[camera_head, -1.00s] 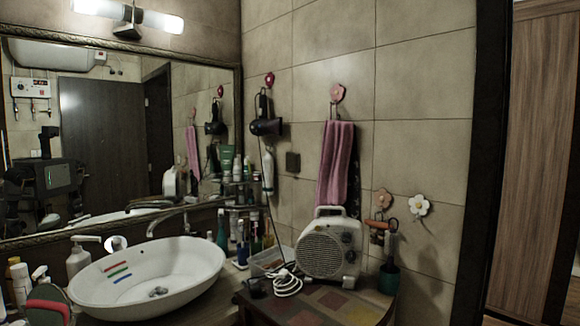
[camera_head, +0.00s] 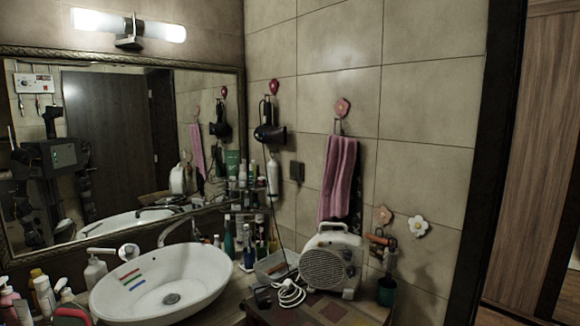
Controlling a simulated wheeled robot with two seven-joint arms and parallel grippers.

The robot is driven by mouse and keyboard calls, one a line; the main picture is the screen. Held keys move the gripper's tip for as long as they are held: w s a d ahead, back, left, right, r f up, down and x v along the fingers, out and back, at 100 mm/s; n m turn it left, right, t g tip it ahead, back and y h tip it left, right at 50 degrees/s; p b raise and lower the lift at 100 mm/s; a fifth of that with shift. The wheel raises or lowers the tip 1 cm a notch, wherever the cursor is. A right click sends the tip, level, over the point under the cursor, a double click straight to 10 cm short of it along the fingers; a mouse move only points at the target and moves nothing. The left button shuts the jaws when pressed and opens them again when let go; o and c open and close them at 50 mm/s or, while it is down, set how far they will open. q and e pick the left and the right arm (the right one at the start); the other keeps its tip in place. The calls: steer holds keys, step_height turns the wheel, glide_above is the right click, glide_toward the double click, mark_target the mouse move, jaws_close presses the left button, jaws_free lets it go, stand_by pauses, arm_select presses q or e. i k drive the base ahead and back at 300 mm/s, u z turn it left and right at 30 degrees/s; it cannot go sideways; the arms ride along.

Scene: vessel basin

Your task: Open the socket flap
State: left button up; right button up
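A small dark square socket cover (camera_head: 296,171) is on the tiled wall, between the hanging hair dryer (camera_head: 270,134) and the pink towel (camera_head: 338,178). It is small and dark, and I cannot make out the edge of its flap. In the earlier frame it looks like a plain flat square; now it is seen a little more from the side. Neither of my grippers shows directly in the head view. My dark body shows in the mirror (camera_head: 110,150) at the left, but I cannot make out a gripper there.
A white basin (camera_head: 120,300) stands at the lower left, with bottles (camera_head: 95,268) beside it. A fan heater (camera_head: 331,262) and a coiled white cable (camera_head: 288,294) sit on a low cabinet below the socket. The wall just around the socket is clear.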

mark_target(295, 169)
steer(key=k, duration=0.5)
steer(key=u, duration=0.5)
steer(key=i, duration=2)
steer(key=z, duration=1.15)
